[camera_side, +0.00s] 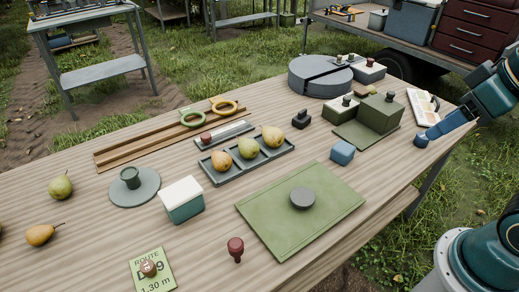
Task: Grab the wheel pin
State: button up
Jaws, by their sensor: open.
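Several small knobbed pieces could be the wheel pin, and I cannot tell which one it is. A dark red, round-headed pin (235,247) stands upright alone near the table's front edge. A brownish-red knob (148,268) is on the green-yellow route card (160,281). A small red knob (206,138) is at the left end of a narrow grey tray. My gripper (422,140) is at the right edge of the table, at the end of my arm. It is open and apart from all these pieces; its fingertips are small and hard to make out.
A pear tray (221,178) stands mid-table. A green mat (270,237) with a grey disc (302,198) lies in front. A blue block (342,152), green box (379,112) and round grey stand (298,84) are farther right. The left front has bare wood.

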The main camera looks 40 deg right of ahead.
jog(key=w+a+f+n+y, duration=0.1)
jog(key=w+a+n, duration=0.2)
jog(key=w+a, duration=0.3)
jog(key=n+g+y, duration=0.3)
jog(key=n, duration=0.6)
send_near(236, 243)
jog(key=shift+d+r, duration=0.25)
jog(key=shift+r, duration=0.4)
jog(key=shift+f, duration=0.1)
jog(key=shift+x, duration=4.15)
jog(key=shift+s+f, duration=0.1)
jog(key=shift+f, duration=0.05)
jog(key=shift+x, duration=2.5)
